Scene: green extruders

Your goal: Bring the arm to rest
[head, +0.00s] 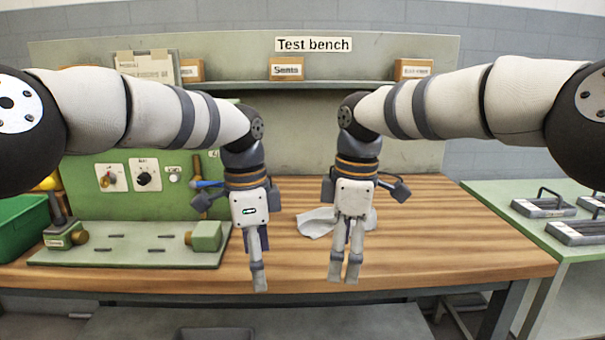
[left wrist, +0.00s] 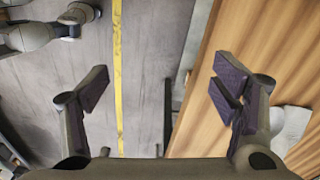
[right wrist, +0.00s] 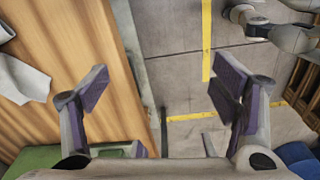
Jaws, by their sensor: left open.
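My left gripper (head: 259,268) hangs fingers-down over the front part of the wooden bench (head: 430,250). In the left wrist view its two purple-padded fingers (left wrist: 160,88) stand wide apart with nothing between them. My right gripper (head: 344,268) hangs beside it, to the right, also fingers-down. In the right wrist view its fingers (right wrist: 163,88) are spread and empty, above the bench's front edge and the floor. Both arms are bent inward and the two grippers are apart from each other. Neither gripper is seen touching anything.
A crumpled whitish cloth (head: 316,222) lies on the bench behind the right gripper. At left are a green plate (head: 120,258) with fixtures, a green control panel (head: 90,165) and a green bin (head: 22,228). A side table (head: 490,195) with handled metal pieces stands right.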

